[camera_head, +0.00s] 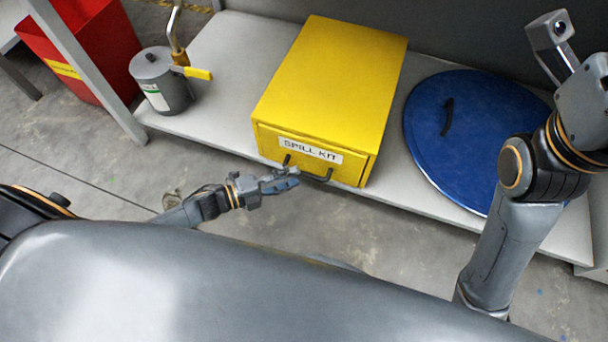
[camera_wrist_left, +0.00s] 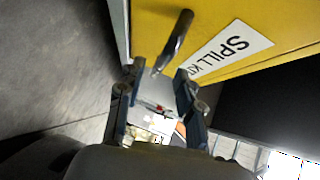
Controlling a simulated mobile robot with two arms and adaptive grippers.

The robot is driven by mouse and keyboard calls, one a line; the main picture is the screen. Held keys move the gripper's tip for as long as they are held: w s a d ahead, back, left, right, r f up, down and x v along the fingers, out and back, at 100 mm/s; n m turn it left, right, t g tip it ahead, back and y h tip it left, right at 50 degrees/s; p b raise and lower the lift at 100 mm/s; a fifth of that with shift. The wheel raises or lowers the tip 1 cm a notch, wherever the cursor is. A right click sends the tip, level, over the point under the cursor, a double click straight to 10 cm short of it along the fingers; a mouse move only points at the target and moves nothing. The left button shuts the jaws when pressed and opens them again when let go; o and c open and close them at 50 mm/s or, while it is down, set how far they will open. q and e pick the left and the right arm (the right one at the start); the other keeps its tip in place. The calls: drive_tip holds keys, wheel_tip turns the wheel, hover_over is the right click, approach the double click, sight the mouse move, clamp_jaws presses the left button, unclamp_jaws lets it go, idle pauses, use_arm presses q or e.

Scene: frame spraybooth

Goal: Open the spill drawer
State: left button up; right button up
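The spill drawer (camera_head: 267,141) is the yellow front of a yellow box on a low grey shelf, labelled SPILL KIT. It looks shut. Its dark bar handle (camera_head: 318,177) is below the label, and it also shows in the left wrist view (camera_wrist_left: 174,45). My left gripper (camera_head: 292,178) is at the left part of the handle in the head view. In the left wrist view its two fingers (camera_wrist_left: 158,76) are spread, with the near end of the handle in line with the gap between them. I cannot tell whether they touch it. My right arm is at the right; its fingertips do not show.
A blue round lid (camera_head: 480,130) lies on the shelf right of the box. A grey can (camera_head: 160,85) with a yellow-handled tool (camera_head: 197,73) stands at its left end. A red bin (camera_head: 95,45) is beyond a grey post. The concrete floor before the drawer is clear apart from my arm.

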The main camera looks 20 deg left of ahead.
sight(303, 173)
use_arm(q)
drive_tip(key=shift+b+x, duration=0.6)
drive_tip(key=shift+x, duration=1.65)
drive_tip(key=shift+c, duration=0.2)
clamp_jaws()
